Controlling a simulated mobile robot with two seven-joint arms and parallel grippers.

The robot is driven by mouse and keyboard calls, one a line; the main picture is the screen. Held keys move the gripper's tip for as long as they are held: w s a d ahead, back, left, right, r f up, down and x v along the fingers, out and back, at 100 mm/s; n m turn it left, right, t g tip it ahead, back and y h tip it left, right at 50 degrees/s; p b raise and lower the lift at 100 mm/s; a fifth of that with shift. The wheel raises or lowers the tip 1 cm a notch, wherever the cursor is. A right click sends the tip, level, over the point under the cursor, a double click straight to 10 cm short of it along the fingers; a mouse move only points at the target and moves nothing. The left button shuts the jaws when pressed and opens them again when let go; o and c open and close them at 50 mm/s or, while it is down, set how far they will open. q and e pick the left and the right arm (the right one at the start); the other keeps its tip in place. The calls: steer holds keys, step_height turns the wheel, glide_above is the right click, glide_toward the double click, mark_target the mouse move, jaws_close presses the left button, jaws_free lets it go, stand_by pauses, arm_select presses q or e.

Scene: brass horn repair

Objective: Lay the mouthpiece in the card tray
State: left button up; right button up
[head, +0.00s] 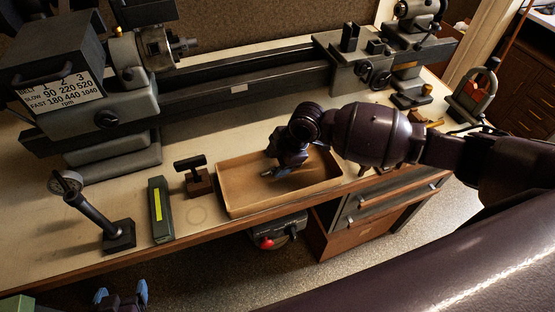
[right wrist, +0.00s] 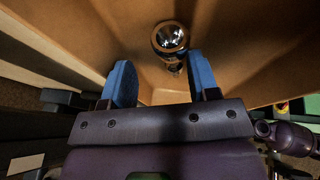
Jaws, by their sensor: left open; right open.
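The card tray (head: 240,196) is a shallow brown open box near the front edge of the bench in the head view. My right gripper (head: 280,170) reaches down into it, and the arm hides part of the tray. In the right wrist view the shiny metal mouthpiece (right wrist: 171,40) is inside the tray, just beyond the two blue fingertips of my right gripper (right wrist: 162,68). The fingers are apart, and neither visibly grips the mouthpiece. My left gripper (head: 121,292) is open and empty at the bottom left, in front of the bench.
A lathe (head: 250,85) runs along the back of the bench. Left of the tray stand a small dark T-shaped tool on a block (head: 197,178), a green box with a yellow strip (head: 160,208) and a dial gauge on a stand (head: 100,215). Drawers (head: 375,212) are below the bench at right.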

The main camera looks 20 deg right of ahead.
steer(key=shift+s+d+f, duration=0.1)
steer(key=shift+s+f, duration=0.15)
steer(key=shift+f, duration=0.05)
steer(key=shift+o, duration=0.2)
steer(key=shift+r+p, duration=0.3)
steer(key=shift+r, duration=0.05)
steer(key=shift+o, duration=1.4)
steer(key=shift+w+r+p, duration=0.1)
steer(key=shift+r+p, duration=0.3)
steer(key=shift+r, duration=0.15)
steer(key=shift+w+r+p, duration=0.1)
steer(key=shift+r+p, duration=1.05)
steer(key=shift+r, duration=0.15)
steer(key=shift+r+p, duration=0.75)
steer(key=shift+p, duration=0.05)
arm_select(q)
steer(key=r, duration=0.1)
steer(key=s+r+p, duration=0.1)
steer(key=r, duration=0.2)
steer(key=shift+s+a+r, duration=0.15)
steer(key=shift+s+r, duration=0.1)
steer(key=shift+r, duration=0.05)
arm_select(e)
step_height(320, 180, up, 2)
steer(key=shift+r, duration=0.25)
